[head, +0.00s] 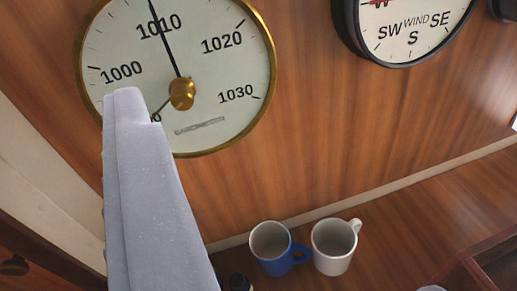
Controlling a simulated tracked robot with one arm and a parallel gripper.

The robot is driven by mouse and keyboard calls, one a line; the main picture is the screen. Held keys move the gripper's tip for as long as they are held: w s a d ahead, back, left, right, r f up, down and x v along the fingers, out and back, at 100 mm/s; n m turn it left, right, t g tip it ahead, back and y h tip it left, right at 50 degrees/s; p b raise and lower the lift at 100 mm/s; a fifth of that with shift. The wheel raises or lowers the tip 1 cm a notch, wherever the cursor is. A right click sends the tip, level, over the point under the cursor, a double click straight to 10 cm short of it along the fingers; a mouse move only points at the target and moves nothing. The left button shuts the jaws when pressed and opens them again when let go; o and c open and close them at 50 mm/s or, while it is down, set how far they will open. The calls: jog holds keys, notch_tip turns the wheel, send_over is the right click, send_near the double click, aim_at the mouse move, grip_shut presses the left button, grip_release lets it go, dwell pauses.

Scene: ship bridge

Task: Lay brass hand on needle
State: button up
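A round barometer (232,72) with a brass rim and a white dial hangs on the wood wall at upper left. Its black needle (165,38) points up, through the 1010 mark. A brass knob (182,93) sits at the dial centre. A thin, dull hand (161,107) runs from the knob down and left, apart from the needle; its far part is hidden by my gripper. My gripper (124,92) shows as a pale grey finger shape in front of the dial's lower left, its tip left of the knob. I cannot tell its opening.
A wind dial (412,38) with a black rim is at upper right. A blue mug (270,248) and a white mug (335,245) stand on the wooden shelf below. A wooden tray edge (480,262) is at lower right. The wall between the dials is clear.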

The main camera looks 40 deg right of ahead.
aim_at(181, 105)
notch_tip(181, 105, down, 6)
jog(key=s+d+g+h+p, duration=0.1)
jog(key=g+h+p, duration=0.1)
jog(key=h, duration=0.1)
jog(key=x, duration=0.4)
jog(key=p+x, duration=0.1)
jog(key=x, duration=0.4)
jog(key=p+x, duration=0.1)
jog(key=x, duration=0.3)
jog(key=shift+d+f, duration=0.3)
jog(key=shift+d, duration=0.05)
jog(key=c, duration=0.9)
jog(key=shift+a, duration=0.1)
grip_shut()
jog(key=shift+m, duration=0.3)
